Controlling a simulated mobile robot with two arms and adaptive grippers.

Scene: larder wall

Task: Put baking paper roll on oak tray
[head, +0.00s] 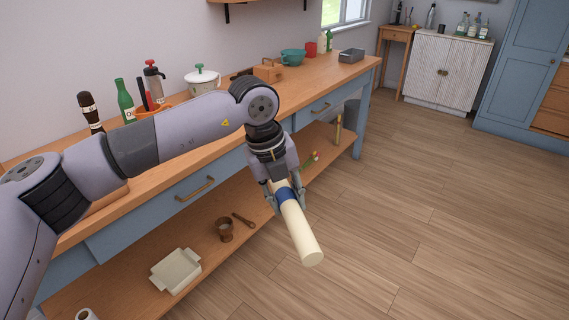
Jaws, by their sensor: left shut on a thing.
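My left gripper (287,203) is shut on the baking paper roll (303,240), a cream cylinder with a blue band. The fingers grip it near the band. The roll is held in the air in front of the counter, tilted, with its free end pointing down towards the floor. I cannot make out the oak tray for certain; my left arm hides part of the counter top. My right gripper is not in view.
The wooden counter (338,76) holds bottles, a white pot (202,80), a wooden caddy (268,70), a teal bowl (292,57) and a grey tin (351,55). The lower shelf bears a white square dish (176,270) and a brown cup (223,230). The floor at right is clear.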

